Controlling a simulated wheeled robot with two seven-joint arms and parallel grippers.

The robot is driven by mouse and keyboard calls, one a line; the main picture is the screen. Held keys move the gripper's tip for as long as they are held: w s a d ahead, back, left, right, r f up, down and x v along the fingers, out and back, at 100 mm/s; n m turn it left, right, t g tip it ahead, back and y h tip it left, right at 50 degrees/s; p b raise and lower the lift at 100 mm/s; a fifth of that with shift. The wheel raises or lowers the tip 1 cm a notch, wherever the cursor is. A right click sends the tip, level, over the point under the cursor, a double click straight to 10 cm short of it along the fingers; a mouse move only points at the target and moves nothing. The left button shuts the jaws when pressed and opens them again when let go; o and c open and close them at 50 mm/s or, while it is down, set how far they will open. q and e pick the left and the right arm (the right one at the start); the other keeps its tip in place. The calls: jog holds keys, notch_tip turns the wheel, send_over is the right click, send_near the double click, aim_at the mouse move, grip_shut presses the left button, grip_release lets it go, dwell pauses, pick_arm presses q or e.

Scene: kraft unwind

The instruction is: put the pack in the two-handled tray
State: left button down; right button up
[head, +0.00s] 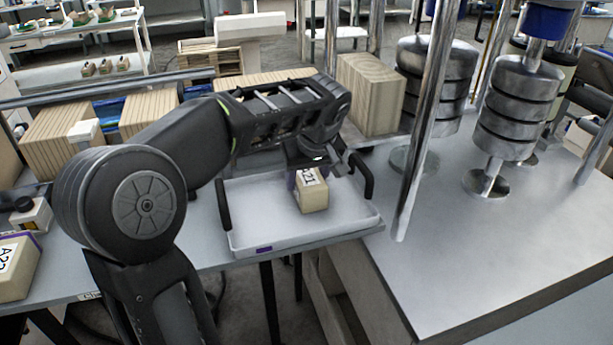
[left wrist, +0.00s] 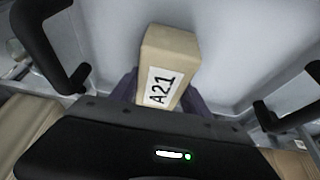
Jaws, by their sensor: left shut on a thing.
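The pack (head: 313,197) is a small tan box with a white label reading A21. My left gripper (head: 308,172) reaches down over the two-handled tray (head: 260,215) and is shut on the pack. In the left wrist view the pack (left wrist: 172,50) sits between the purple-grey fingers (left wrist: 165,90). The tray (left wrist: 225,40) is white and shallow, with a black handle on its left and right sides. The pack is over the tray's floor; I cannot tell whether it touches it. My right gripper is out of view.
Another tan box (head: 15,268) labelled A22 lies at the table's left end, near a small white device (head: 30,215). Wooden blocks (head: 370,95) stand behind the tray. A metal post (head: 425,130) and stacked steel rollers (head: 515,110) stand right of the tray.

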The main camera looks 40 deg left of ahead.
pick_arm(q)
jog(key=shift+f, duration=0.15)
jog(key=c, duration=0.5)
grip_release()
jog(key=shift+r, duration=0.3)
jog(key=shift+d+r, duration=0.1)
jog(key=shift+r, duration=0.1)
jog(key=b+v, duration=0.1)
jog(key=v, duration=0.6)
jog(key=shift+s, duration=0.1)
